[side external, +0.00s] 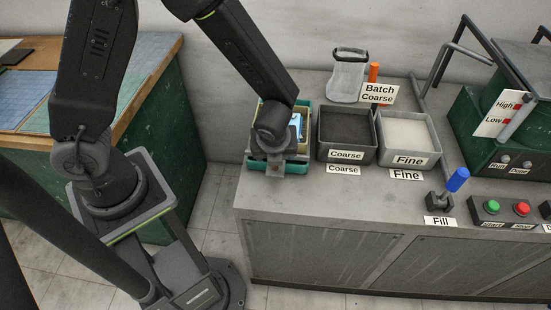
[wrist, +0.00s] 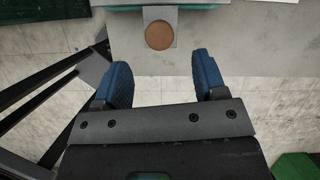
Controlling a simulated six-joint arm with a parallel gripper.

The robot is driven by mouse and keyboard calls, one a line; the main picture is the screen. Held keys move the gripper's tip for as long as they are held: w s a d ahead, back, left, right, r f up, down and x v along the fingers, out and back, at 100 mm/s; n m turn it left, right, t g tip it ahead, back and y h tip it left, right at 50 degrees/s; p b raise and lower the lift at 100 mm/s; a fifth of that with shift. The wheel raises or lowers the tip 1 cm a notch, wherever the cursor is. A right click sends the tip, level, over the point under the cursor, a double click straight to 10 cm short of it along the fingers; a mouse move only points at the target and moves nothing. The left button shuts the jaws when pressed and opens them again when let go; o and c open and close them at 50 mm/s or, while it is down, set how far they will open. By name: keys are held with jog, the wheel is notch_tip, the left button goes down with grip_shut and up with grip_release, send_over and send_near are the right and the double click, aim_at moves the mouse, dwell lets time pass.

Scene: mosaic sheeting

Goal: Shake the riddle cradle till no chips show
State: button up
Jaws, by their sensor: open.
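The riddle cradle, as I take it, is the green and yellow box (side external: 252,156) at the bench's left end. A grey tab with a brown round disc (side external: 275,170) sticks out at its front. My wrist hangs over the box in the side view and hides much of its inside; the fingers are not clear there. In the wrist view my gripper (wrist: 161,58) is open and empty, its two blue fingers apart. The disc (wrist: 159,35) lies beyond the fingertips, between their lines; no contact shows. I cannot see whether chips lie in the box.
Right of the box stand a dark Coarse bin (side external: 345,138) and a pale Fine bin (side external: 406,138). Behind are a grey bag (side external: 347,82) and an orange cylinder (side external: 374,72). A blue Fill lever (side external: 457,181) and buttons sit further right. The bench's front-left strip is bare.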

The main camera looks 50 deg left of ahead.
jog(key=x, duration=0.7)
jog(key=shift+f, duration=0.15)
